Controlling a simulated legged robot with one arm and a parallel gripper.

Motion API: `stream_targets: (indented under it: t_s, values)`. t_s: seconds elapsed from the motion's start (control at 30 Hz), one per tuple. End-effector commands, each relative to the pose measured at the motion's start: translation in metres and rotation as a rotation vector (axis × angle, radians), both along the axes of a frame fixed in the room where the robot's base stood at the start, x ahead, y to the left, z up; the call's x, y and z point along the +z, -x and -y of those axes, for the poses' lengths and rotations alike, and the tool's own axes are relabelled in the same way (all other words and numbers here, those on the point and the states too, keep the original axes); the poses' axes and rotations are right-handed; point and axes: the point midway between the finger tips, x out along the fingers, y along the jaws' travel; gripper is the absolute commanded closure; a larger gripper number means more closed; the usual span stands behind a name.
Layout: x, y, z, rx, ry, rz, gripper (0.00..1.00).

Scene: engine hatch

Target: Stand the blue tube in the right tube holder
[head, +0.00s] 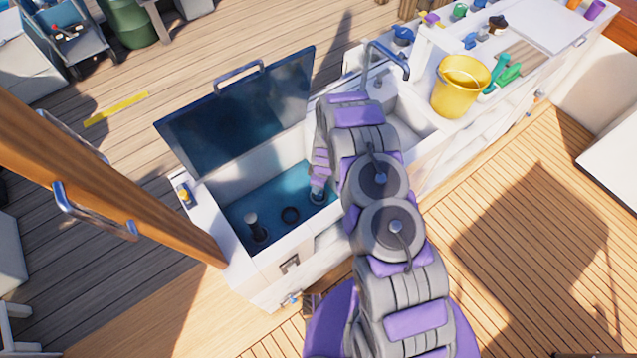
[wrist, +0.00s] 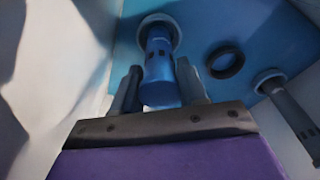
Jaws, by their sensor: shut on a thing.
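The blue tube (wrist: 158,68) is between the two fingers of my gripper (wrist: 160,82) in the wrist view, and the gripper is shut on it. The tube's far end meets a pale ring-shaped holder (wrist: 173,25) on the blue hatch floor and appears to be inside it; how deep it sits I cannot tell. In the head view my gripper (head: 318,184) reaches down into the open hatch at the right holder (head: 318,199). My gripper and arm mostly hide the tube there.
An empty dark ring holder (head: 290,215) is in the middle of the hatch floor. A grey tube (head: 252,222) stands in the left holder. The raised hatch lid (head: 235,115) and the white hatch walls surround my gripper. A yellow bucket (head: 460,88) stands on the counter.

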Motion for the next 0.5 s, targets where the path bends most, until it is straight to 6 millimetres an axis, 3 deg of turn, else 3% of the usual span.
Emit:
stream_targets:
  t_s: [0.5]
  values:
    - [-0.0098,-0.0001,-0.0001,0.0,0.0,0.0,1.0]
